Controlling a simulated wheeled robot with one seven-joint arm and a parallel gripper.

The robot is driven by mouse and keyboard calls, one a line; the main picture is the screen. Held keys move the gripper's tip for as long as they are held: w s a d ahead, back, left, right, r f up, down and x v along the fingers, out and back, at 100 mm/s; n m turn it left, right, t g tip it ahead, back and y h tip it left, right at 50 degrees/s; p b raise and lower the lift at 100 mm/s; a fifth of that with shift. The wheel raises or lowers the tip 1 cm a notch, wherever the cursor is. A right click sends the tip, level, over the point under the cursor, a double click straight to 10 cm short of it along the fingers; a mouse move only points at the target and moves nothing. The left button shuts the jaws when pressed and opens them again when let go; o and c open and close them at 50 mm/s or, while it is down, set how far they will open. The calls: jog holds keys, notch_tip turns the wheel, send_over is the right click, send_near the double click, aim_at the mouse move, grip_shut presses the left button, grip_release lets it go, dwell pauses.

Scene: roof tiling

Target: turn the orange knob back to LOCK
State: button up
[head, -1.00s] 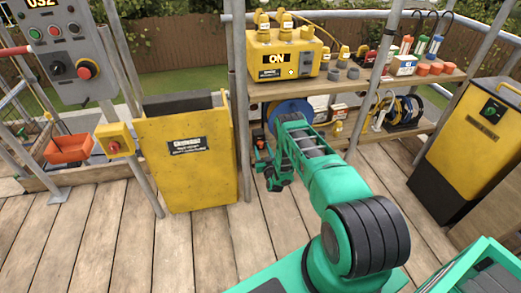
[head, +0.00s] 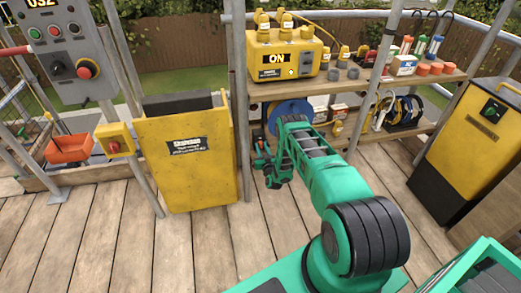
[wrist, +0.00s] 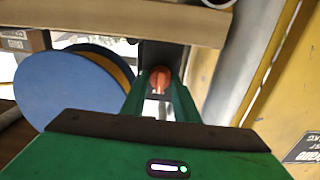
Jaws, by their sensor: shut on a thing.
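The orange knob (wrist: 160,79) shows in the wrist view at the far end of my gripper, in front of a dark grey upright part. My gripper (wrist: 160,88) has its two green fingers on either side of the knob and is shut on it. In the head view my gripper (head: 262,160) is low beside the shelf post, under the lower shelf's left end, and the arm hides much of that spot. I cannot read a LOCK mark or tell which mark the knob points at.
A yellow panel bin (head: 188,165) stands close left of my gripper. A blue reel (head: 290,108) sits on the lower shelf (head: 358,135). A wooden shelf board (wrist: 110,22) crosses above the knob in the wrist view. The plank floor (head: 110,235) in front is clear.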

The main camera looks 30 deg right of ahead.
jog(key=m, duration=0.5)
jog(key=shift+d, duration=0.15)
jog(key=m, duration=0.4)
jog(key=shift+s+d+m, duration=0.1)
jog(key=shift+m, duration=0.2)
jog(key=m, duration=0.6)
jog(key=shift+d+f+m, duration=0.15)
jog(key=shift+m, duration=0.15)
jog(key=shift+f+m, duration=0.1)
jog(key=shift+m, duration=0.7)
jog(key=shift+a+f, duration=0.1)
jog(key=shift+a, duration=0.1)
jog(key=o, duration=1)
jog(key=shift+o, duration=0.2)
